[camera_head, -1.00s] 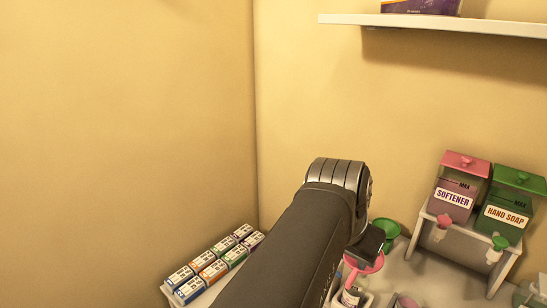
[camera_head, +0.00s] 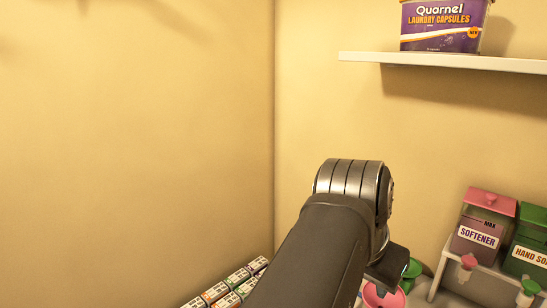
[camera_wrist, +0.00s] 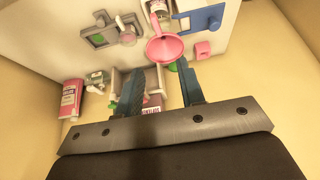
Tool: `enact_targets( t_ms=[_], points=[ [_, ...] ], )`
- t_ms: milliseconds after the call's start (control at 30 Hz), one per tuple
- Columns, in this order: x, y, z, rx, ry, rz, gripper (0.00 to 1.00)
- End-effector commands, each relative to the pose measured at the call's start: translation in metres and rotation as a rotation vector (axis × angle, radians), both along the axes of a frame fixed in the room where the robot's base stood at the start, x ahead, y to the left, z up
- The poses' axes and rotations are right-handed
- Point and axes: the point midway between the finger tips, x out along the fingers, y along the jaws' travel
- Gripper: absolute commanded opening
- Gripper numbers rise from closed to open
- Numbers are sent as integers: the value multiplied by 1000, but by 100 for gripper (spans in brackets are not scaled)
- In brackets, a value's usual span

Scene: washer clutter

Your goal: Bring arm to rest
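My gripper (camera_wrist: 159,68) shows in the wrist view with its two blue-grey fingers apart. Nothing is seen held between them, and it hangs above the work surface. In the head view my arm rises from the bottom edge to the wrist joint, and it hides most of the counter. My fingertips cannot be made out in that view.
A pink funnel (camera_wrist: 165,47) lies beyond the fingertips, with small bottles and holders around it. A softener dispenser (camera_head: 483,229) and a green hand soap dispenser (camera_head: 530,240) stand right. Small boxes (camera_head: 238,278) sit lower left. A shelf (camera_head: 440,62) bears a capsule tub (camera_head: 440,27).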

Motion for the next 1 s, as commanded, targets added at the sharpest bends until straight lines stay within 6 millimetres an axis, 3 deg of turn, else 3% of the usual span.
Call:
enact_targets(
  t_ms=[700,1000],
  points=[
    [40,-41,-121,3,5,-2,36],
    [49,-49,-145,1,2,0,36]
  ],
)
